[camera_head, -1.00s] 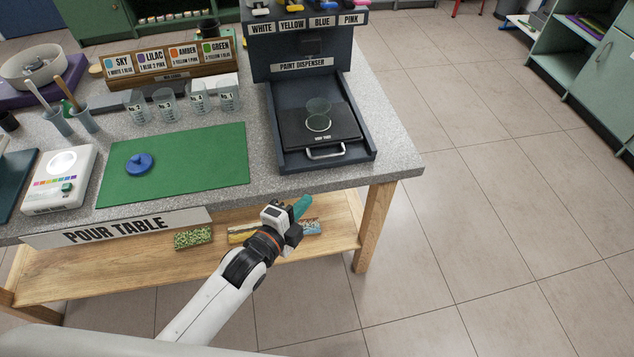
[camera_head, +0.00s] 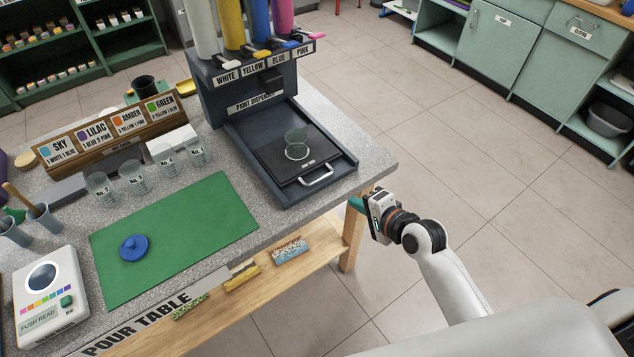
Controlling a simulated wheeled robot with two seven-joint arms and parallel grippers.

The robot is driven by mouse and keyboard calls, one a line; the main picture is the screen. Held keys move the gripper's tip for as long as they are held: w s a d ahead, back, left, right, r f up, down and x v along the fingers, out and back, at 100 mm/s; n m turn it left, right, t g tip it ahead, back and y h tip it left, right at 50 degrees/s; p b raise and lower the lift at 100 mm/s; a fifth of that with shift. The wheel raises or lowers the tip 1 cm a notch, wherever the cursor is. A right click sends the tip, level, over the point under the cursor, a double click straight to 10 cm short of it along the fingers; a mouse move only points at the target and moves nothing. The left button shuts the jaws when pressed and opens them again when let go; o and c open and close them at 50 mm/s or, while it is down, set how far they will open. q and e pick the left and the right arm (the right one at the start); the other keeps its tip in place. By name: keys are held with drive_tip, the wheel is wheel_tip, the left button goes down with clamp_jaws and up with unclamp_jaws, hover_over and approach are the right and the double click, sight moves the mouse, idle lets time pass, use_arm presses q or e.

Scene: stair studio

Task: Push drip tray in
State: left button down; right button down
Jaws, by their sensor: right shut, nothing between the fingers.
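The black drip tray (camera_head: 290,170) lies in the low-walled base of the dark paint dispenser (camera_head: 232,97). Its pale handle (camera_head: 318,177) faces the front edge of the table. A clear cup (camera_head: 296,143) stands on the tray. My right gripper (camera_head: 356,204) is shut and empty, with teal fingers pointing left. It appears beside the table's front right corner, to the right of and lower in the picture than the handle, apart from the tray. My left gripper is not in view.
The speckled table (camera_head: 340,120) carries a green mat (camera_head: 180,240) with a blue lid-like piece (camera_head: 134,248), several cups, a recipe rack (camera_head: 120,135) and a white reader (camera_head: 48,300). Open floor (camera_head: 470,190) lies to the right of the table.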

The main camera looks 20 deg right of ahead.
drive_tip(key=p, duration=0.1)
approach(308, 164)
wheel_tip(308, 164, down, 4)
drive_tip(key=shift+f, duration=0.15)
drive_tip(key=w+a+b, duration=0.1)
drive_tip(key=w, duration=0.1)
drive_tip(key=w+a+b, duration=0.1)
drive_tip(key=w, duration=0.2)
drive_tip(key=w+a+b, duration=0.1)
drive_tip(key=w, duration=0.1)
drive_tip(key=shift+w+f, duration=0.1)
drive_tip(key=shift+w, duration=0.25)
drive_tip(key=shift+d, duration=0.1)
drive_tip(key=shift+s, duration=0.1)
